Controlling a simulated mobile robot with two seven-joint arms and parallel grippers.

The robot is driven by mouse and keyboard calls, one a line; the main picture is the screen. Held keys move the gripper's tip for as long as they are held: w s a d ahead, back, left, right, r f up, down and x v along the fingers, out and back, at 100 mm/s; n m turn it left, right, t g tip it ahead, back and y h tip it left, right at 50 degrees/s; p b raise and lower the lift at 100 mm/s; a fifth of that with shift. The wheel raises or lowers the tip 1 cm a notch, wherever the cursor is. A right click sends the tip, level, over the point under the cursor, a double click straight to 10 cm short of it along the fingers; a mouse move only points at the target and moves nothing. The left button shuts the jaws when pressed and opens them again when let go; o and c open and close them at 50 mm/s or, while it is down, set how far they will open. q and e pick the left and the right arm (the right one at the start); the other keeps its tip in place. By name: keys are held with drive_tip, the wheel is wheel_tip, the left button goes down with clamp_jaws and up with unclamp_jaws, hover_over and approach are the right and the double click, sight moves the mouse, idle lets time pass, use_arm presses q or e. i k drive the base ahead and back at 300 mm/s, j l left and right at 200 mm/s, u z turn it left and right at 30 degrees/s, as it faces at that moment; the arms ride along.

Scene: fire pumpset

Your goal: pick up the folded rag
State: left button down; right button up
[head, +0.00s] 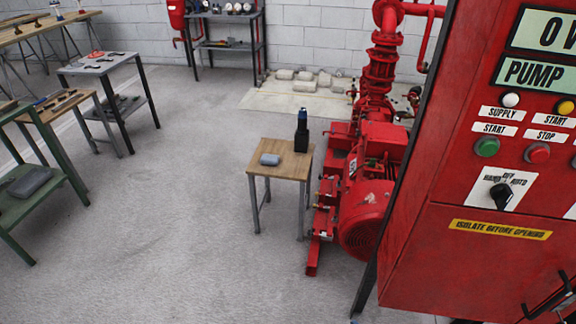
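A small blue-grey folded cloth, which looks like the folded rag (270,160), lies flat on the left part of a small wooden-topped table (263,171). A dark upright bottle-like object (301,133) stands on the same table, behind and to the right of the rag, apart from it. Neither of my grippers shows in the head view. Nothing is seen touching the rag.
A red pump (365,190) stands right beside the table. A large red control cabinet (490,190) fills the right foreground. Benches and a green-framed shelf (68,160) line the left. The grey floor (170,220) left of and before the table is clear.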

sight(270, 160)
drive_tip(key=i+j, duration=0.7)
drive_tip(key=i+z, duration=0.05)
drive_tip(key=i, duration=0.05)
